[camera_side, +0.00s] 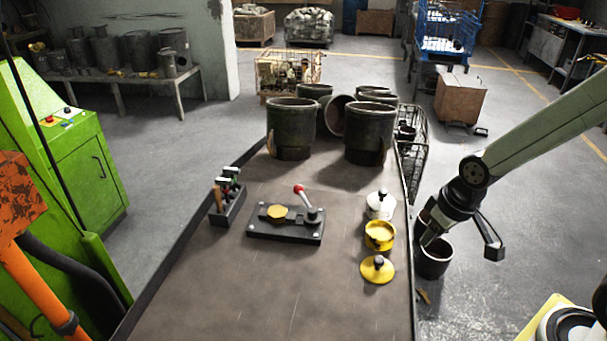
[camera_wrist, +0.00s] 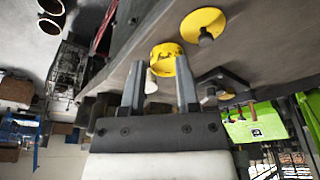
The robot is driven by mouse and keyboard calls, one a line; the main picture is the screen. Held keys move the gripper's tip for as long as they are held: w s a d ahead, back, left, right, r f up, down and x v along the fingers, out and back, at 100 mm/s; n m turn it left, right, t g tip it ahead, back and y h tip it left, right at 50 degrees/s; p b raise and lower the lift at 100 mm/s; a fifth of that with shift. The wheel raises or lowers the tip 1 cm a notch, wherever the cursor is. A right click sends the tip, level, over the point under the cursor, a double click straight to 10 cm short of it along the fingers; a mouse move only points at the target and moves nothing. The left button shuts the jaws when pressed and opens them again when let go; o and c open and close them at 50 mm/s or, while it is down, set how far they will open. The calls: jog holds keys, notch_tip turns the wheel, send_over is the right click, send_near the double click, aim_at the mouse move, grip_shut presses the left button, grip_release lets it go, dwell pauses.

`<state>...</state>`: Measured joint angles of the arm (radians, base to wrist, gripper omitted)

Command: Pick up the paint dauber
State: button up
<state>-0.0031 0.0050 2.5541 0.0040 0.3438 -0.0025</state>
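No thing is clearly recognisable as the paint dauber. By the bench's right edge stand a white piece with a dark knob (camera_side: 381,204), a yellow pot (camera_side: 379,235) and a flat yellow disc with a dark knob (camera_side: 378,268). My gripper (camera_side: 461,243) is open and empty, off the bench's right side and apart from these pieces. In the wrist view, the fingers (camera_wrist: 160,62) are spread. The yellow pot (camera_wrist: 166,58) and part of the white piece (camera_wrist: 150,84) show between them, farther off. The yellow disc (camera_wrist: 205,20) shows above.
A black clamp fixture (camera_side: 286,232) with a red-knobbed lever sits mid-bench. Left of it is a rack of handled tools (camera_side: 229,204). Large dark pots (camera_side: 291,125) stand at the bench's far end. The front of the bench (camera_side: 280,295) is clear.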

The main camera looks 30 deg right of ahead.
jog(key=w+a+t+y, duration=0.15)
jog(key=w+a, duration=0.35)
jog(key=w, duration=0.5)
jog(key=n+t, duration=0.2)
jog(key=t, duration=0.7)
send_near(219, 199)
jog(key=x, duration=0.3)
jog(key=shift+d+f+y, duration=0.1)
jog(key=shift+f+y, duration=0.05)
jog(key=shift+y, duration=0.2)
jog(key=shift+w, duration=0.1)
jog(key=shift+x, duration=1.2)
jog(key=shift+w+f, duration=0.1)
jog(key=shift+x, duration=2.45)
jog(key=shift+d, duration=0.1)
